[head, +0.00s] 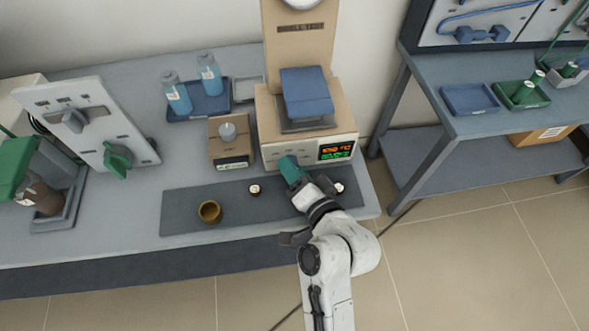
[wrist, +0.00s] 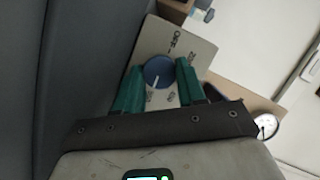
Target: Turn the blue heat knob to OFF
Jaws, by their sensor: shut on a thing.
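The blue heat knob (wrist: 158,72) sits on a beige panel (wrist: 172,42) with dark markings, one near the top reading like OFF. Its white pointer line faces the bottom of the wrist picture, away from that marking. My gripper (wrist: 158,76) has its green fingers on either side of the knob, shut on it. In the head view my gripper (head: 290,166) reaches the front of the beige furnace (head: 265,118), left of its lit display (head: 336,150). The knob is hidden there behind the fingers.
A dark mat (head: 180,215) lies in front of the furnace with a brown cup (head: 209,211) and small white-topped pieces. A cardboard box (head: 231,150) stands left of the furnace. A white panel with a green handle (head: 117,160) is further left. A second table (head: 480,122) is at right.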

